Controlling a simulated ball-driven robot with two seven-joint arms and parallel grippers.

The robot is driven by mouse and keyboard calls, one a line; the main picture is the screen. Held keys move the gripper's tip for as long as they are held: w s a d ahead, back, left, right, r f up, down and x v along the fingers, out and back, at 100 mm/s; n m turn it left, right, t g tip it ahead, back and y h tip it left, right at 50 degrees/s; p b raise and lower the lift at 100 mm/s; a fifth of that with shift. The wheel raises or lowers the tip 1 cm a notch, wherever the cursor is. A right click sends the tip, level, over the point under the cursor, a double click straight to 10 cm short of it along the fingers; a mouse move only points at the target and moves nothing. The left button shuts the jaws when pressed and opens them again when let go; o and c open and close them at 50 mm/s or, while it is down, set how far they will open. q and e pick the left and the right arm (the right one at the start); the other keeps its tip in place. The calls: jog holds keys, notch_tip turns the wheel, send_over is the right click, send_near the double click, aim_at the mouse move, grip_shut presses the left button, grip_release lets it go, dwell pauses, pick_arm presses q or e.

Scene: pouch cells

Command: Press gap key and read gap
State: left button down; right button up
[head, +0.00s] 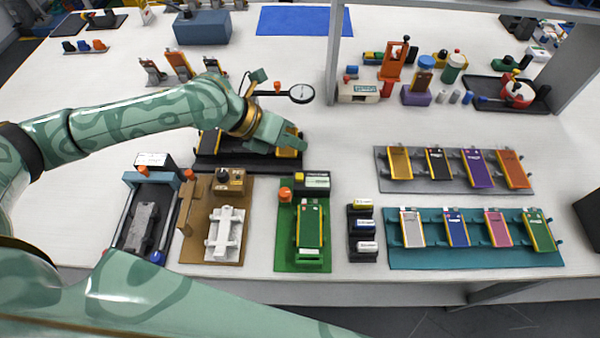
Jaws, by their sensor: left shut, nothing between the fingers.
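My left gripper (292,138) is shut and empty. It is over the right part of a black fixture (243,164) near the table's middle. A yellow-edged piece (287,153) shows just below the fingertips; I cannot tell whether they touch. A round dial gauge (301,93) on a thin arm stands behind the gripper; its reading is too small to make out. An orange knob (285,194) and a small dark display box (312,180) sit at the back of a green station (284,240). I cannot tell which part is the gap key. My right gripper is not in view.
A yellow-green pouch cell (310,224) lies on the green station. A brown board (190,245) with a white fixture (224,233) and a black press (147,218) stand left. Grey (453,184) and teal (455,258) racks hold cells at right. White table is clear between gripper and racks.

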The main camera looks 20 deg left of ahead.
pick_arm(q)
jog(key=b, duration=0.5)
send_over(299, 177)
jog(key=a, duration=0.1)
notch_tip(299, 177, down, 8)
jog(key=shift+s+r, duration=0.15)
jog(key=shift+r, duration=0.05)
jog(key=shift+f+b, duration=0.45)
jog(key=shift+f, duration=0.15)
dwell(1.0)
jog(key=shift+f+b, duration=0.25)
jog(key=shift+b, duration=0.05)
jog(key=shift+f+b, duration=0.35)
jog(key=shift+f, duration=0.2)
dwell(0.5)
jog(key=shift+r, duration=0.1)
jog(key=shift+r+p, duration=0.65)
jog(key=shift+r, duration=0.25)
